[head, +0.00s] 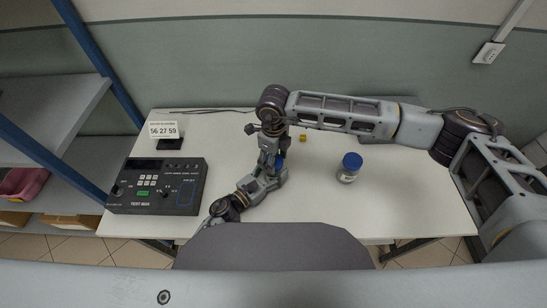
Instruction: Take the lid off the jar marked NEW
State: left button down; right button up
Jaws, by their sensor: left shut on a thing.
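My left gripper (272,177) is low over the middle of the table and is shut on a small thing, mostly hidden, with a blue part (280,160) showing. My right gripper (269,143) points down just above the left one, close to that blue part. Whether its fingers are open or touch it cannot be told. A jar with a blue lid (351,161) stands upright on the table to the right, apart from both grippers. It has a pale label (347,178), too small to read.
The white table (420,215) is clear at front right. A dark control box (157,186) and a small display sign (163,129) stand at the left. A small yellow thing (303,138) lies behind the grippers. My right forearm spans the table's back right.

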jog(key=n, duration=2.5)
jog(key=shift+r, duration=0.1)
jog(key=shift+n, duration=2)
jog(key=shift+r, duration=1.15)
jog(key=shift+r, duration=1.95)
pick_arm(q)
jog(key=shift+c, duration=1.8)
grip_release()
